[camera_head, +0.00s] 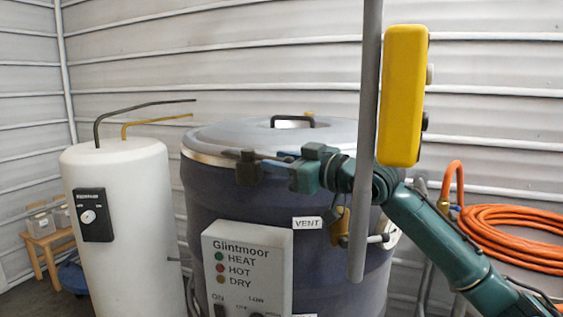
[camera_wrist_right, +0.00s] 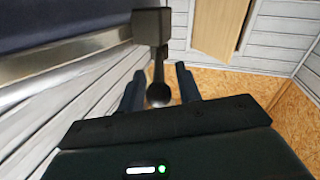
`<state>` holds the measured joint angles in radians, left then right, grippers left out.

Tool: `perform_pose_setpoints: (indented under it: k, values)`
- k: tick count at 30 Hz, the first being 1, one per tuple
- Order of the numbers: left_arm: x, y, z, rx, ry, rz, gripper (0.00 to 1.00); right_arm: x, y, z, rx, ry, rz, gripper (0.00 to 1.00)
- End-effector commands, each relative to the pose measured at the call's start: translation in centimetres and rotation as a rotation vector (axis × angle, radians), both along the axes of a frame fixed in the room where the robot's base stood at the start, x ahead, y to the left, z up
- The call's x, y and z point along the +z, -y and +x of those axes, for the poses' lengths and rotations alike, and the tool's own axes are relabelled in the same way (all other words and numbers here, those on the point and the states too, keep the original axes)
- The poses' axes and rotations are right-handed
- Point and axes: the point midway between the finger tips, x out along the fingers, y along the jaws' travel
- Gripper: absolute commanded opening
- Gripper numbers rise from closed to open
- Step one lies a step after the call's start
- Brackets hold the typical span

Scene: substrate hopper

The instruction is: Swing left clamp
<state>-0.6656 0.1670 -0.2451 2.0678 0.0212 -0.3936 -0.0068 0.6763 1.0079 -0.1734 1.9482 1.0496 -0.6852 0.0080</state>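The left clamp (camera_head: 248,168) is a dark block on the left front rim of the dark drum-shaped hopper (camera_head: 205,205). A short lever points from it towards my right gripper (camera_head: 280,160). In the right wrist view the clamp block (camera_wrist_right: 152,27) is ahead, and its lever ends in a round dark knob (camera_wrist_right: 159,94). The knob lies between the two fingers of my right gripper (camera_wrist_right: 159,88), with gaps showing on both sides. The gripper is open around it. The grey lid (camera_head: 240,133) lies on the hopper. My left gripper is out of view.
A control box (camera_head: 247,262) and a VENT label (camera_head: 307,223) are on the hopper's front. A grey pole with a yellow box (camera_head: 402,95) hangs in front of my right arm. A white tank (camera_head: 125,210) stands left. Orange hose (camera_head: 510,235) is coiled at right.

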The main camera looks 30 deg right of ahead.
Motion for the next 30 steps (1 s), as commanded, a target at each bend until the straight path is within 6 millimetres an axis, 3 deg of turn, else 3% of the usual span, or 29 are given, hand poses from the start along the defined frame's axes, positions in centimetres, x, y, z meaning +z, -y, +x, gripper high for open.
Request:
perform_pose_setpoints:
  k: [5,13,18,30]
  values:
    - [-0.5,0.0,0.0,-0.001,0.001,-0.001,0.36,-0.2,0.5,-0.8,-0.003,0.000,-0.003,0.34]
    - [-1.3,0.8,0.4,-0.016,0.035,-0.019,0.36,-0.7,1.9,-4.9,-0.001,-0.003,-0.008,0.34]
    - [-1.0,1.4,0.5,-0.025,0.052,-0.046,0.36,-0.4,2.5,-6.3,-0.002,-0.001,-0.001,0.34]
    - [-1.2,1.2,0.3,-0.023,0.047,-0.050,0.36,0.0,2.7,-7.0,0.001,0.000,0.000,0.34]
